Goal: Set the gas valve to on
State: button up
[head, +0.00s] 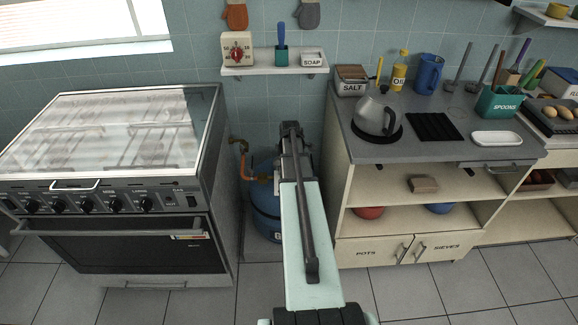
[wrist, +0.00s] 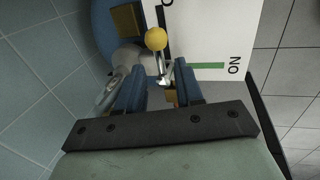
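The blue gas cylinder (head: 266,215) stands on the floor between the stove and the counter, partly hidden by my arm. In the wrist view, the valve lever has a yellow round knob (wrist: 156,39) on a thin metal stem. The lever points up toward a black mark (wrist: 160,14) on a white panel (wrist: 205,30). A green bar (wrist: 208,66) beside the word ON lies to the right, apart from the knob. My gripper (wrist: 160,76) is open, its blue fingers on either side of the lever's lower part. Contact cannot be told. In the head view, my arm hides the valve and fingers.
The stove (head: 110,180) stands close on the left and the counter (head: 430,140) close on the right, leaving a narrow gap. A copper-coloured pipe (head: 243,160) runs beside the cylinder. A shelf (head: 274,69) with a timer and soap box hangs above.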

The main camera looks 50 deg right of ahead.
jog(key=shift+x, duration=1.75)
jog(key=shift+c, duration=0.5)
grip_shut()
jog(key=shift+s, duration=0.15)
